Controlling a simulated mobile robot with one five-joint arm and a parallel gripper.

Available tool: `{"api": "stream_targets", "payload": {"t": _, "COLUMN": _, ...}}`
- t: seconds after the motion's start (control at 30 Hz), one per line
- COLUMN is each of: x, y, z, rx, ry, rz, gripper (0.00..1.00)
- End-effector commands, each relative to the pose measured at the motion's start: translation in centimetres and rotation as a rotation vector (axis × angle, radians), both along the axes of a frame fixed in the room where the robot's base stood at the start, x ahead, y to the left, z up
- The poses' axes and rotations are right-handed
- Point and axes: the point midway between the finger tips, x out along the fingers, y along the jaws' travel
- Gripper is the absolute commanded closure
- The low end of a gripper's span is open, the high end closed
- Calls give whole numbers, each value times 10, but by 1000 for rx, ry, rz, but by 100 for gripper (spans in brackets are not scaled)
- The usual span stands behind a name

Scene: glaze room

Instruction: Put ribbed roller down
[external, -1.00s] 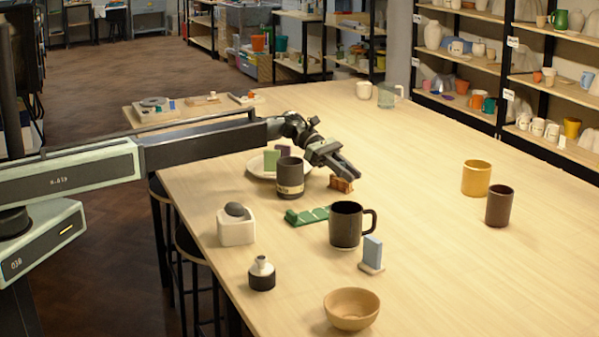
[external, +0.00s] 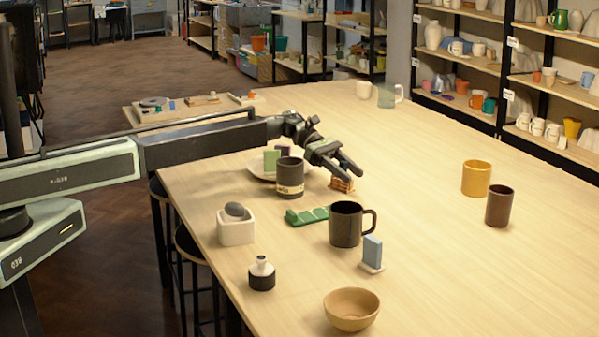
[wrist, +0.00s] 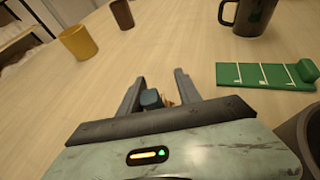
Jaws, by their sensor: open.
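The ribbed roller (external: 342,184) looks like a small orange-brown ridged piece resting on the wooden table (external: 420,235), partly hidden by my fingers in the external view. My gripper (external: 354,179) is open just above and around it, its fingers spread apart. In the wrist view my gripper (wrist: 160,78) shows both fingers apart, with a small blue-grey block-like part (wrist: 151,98) and a bit of brown between them. Most of the roller is hidden there by my gripper body.
A dark cup with a pale band (external: 290,178) and a plate (external: 262,168) stand left of my gripper. A green ribbed-looking tray (external: 307,216) and a black mug (external: 346,224) are in front. Yellow (external: 476,178) and brown (external: 499,206) cups stand right. The table's middle right is clear.

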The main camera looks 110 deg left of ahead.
Motion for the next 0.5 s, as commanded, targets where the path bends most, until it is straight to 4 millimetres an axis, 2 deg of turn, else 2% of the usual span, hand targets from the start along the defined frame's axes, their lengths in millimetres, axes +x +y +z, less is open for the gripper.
{"api": "stream_targets", "payload": {"t": 0.03, "x": -13, "y": 5, "z": 10, "rx": 0, "ry": 0, "rz": 3, "gripper": 60}}
{"api": "stream_targets", "payload": {"t": 0.3, "x": -73, "y": 30, "z": 37, "rx": 0, "ry": 0, "rz": 3, "gripper": 60}}
{"api": "stream_targets", "payload": {"t": 0.5, "x": -97, "y": 41, "z": 45, "rx": 0, "ry": 0, "rz": 1, "gripper": 60}}
